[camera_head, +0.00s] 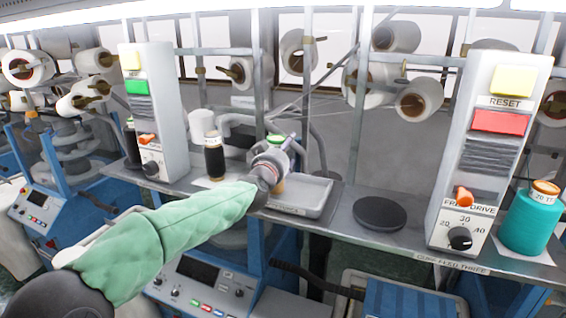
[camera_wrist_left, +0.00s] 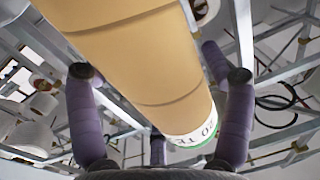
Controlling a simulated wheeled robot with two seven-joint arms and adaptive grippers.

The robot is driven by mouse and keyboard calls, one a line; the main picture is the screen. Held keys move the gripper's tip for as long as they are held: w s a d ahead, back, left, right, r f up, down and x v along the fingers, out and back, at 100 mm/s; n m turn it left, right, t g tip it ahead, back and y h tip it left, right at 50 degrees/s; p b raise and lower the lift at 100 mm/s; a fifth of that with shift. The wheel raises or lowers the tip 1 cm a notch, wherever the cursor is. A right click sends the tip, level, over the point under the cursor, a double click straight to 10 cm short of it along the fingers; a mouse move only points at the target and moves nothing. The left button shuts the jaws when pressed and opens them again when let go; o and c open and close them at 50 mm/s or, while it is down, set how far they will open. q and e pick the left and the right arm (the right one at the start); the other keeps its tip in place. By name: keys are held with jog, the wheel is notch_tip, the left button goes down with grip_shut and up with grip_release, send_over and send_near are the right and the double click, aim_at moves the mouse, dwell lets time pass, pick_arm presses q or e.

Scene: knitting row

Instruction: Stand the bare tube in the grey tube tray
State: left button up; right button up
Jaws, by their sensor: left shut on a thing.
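The bare tan tube (camera_wrist_left: 140,50) fills the upper middle of the left wrist view, with a white printed band and green rim at one end. My left gripper (camera_head: 272,160) is shut around it, with purple fingers (camera_wrist_left: 235,115) on both sides. In the head view a tan part of the tube (camera_head: 279,186) shows below the fingers, and most of it is hidden by the gripper. The grey tube tray (camera_head: 316,196) lies on the shelf just right of and below the gripper. I cannot tell whether the tube touches the tray. My right gripper is not in view.
A dark-wound spool (camera_head: 214,158) stands left of the gripper. A round black pad (camera_head: 380,213) lies right of the tray. A control tower with a red button (camera_head: 490,130) and a teal cone (camera_head: 530,222) stand farther right. Metal posts rise behind the tray.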

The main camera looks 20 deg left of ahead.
pick_arm(q)
jog(key=shift+f, duration=0.9)
jog(key=shift+f+b, duration=0.1)
jog(key=shift+b, duration=0.2)
jog(key=o, duration=0.9)
jog(key=s, duration=0.4)
jog(key=s+d, duration=0.1)
jog(key=s, duration=0.3)
jog(key=s+d, duration=0.1)
jog(key=s, duration=0.3)
jog(key=shift+w, duration=0.1)
